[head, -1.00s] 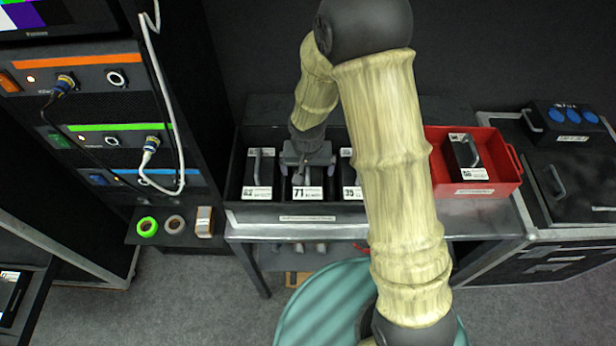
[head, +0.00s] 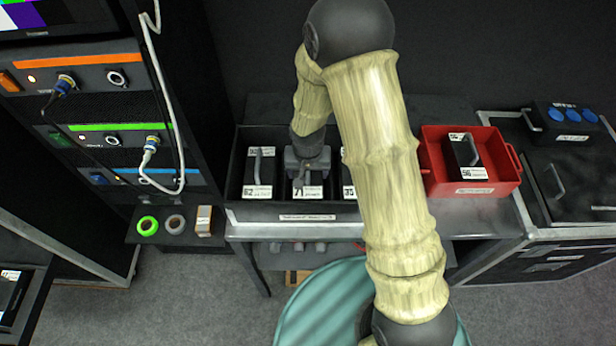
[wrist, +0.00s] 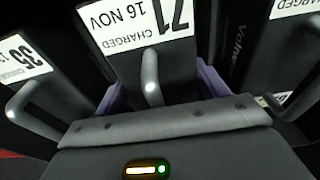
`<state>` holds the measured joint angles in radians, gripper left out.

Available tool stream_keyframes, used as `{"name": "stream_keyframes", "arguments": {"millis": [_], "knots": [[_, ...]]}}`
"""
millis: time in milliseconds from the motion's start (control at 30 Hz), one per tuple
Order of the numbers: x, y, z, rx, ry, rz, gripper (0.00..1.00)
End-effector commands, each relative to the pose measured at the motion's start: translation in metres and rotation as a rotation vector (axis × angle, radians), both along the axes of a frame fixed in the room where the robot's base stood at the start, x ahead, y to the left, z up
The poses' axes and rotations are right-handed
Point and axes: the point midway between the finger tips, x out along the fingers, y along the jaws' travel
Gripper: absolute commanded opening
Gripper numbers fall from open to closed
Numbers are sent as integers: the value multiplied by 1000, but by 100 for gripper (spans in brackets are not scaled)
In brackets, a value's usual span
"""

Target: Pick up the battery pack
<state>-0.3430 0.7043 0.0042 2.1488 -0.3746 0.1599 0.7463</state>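Battery packs with handles and white labels stand in a black case (head: 308,217). The pack labelled 71 (head: 308,192) is in the middle slot, between the pack labelled 62 (head: 257,190) and the pack labelled 35 (head: 350,191). My gripper (head: 307,180) is over pack 71 and hides much of it. In the wrist view, pack 71 (wrist: 125,58) carries an upside-down label reading "CHARGED 16 NOV". Its grey handle (wrist: 151,78) lies between my two purple fingers (wrist: 160,90), with space on both sides. My gripper is open.
A red bin (head: 474,188) at the right holds another battery pack (head: 463,152). A rack with cables (head: 110,140) stands close at the left. Tape rolls (head: 147,226) lie on a small shelf. A dark flight case (head: 570,180) stands at far right.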

Motion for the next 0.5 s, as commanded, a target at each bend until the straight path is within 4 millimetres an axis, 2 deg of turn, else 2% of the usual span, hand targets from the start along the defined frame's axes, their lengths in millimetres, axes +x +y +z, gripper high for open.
{"name": "stream_keyframes", "arguments": {"millis": [33, 233, 500], "knots": [[0, 0, 0, 0, 0, 0, 49], [0, 0, 0, 0, 0, 0, 11], [1, 0, 3, 1, -3, 0, 11]]}}
